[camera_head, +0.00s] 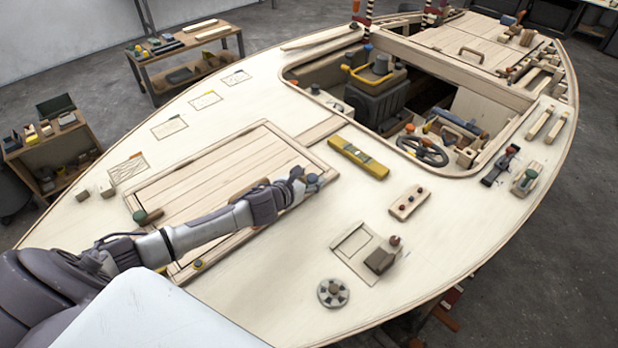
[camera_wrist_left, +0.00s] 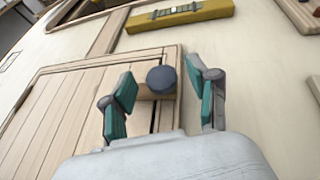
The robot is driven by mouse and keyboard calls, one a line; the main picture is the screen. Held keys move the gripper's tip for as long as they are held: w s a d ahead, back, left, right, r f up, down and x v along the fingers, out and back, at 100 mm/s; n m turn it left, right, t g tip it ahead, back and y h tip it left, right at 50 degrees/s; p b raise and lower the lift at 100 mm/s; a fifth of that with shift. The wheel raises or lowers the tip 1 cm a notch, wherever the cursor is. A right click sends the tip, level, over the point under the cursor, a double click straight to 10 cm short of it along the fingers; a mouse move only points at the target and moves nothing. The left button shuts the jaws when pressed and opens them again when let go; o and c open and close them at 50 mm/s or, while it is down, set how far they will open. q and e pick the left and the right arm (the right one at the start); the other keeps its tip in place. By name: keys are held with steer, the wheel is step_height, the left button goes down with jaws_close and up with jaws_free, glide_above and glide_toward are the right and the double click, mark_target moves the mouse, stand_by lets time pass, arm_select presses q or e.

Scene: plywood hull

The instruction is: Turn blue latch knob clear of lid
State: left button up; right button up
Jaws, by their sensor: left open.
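The blue latch knob (camera_wrist_left: 161,79) is a dark blue-grey round knob at the lid's corner in the left wrist view. A short wooden latch bar (camera_wrist_left: 154,93) shows beside and below it, reaching over the lid's edge. In the head view the knob (camera_head: 312,179) shows small at the tip of my gripper. The planked lid (camera_head: 205,178) lies flat in its frame on the deck. My left gripper (camera_wrist_left: 161,78) is open, its teal-padded fingers on either side of the knob; I cannot tell whether they touch it. My right gripper is out of view.
A yellow level (camera_head: 358,158) lies on the deck beyond the lid. A wooden block with dark knobs (camera_head: 409,203), a hatch with a brown block (camera_head: 379,260) and a round dial (camera_head: 333,293) are to the right. The bare deck between them is free.

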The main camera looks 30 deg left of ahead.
arm_select(q)
jaws_close()
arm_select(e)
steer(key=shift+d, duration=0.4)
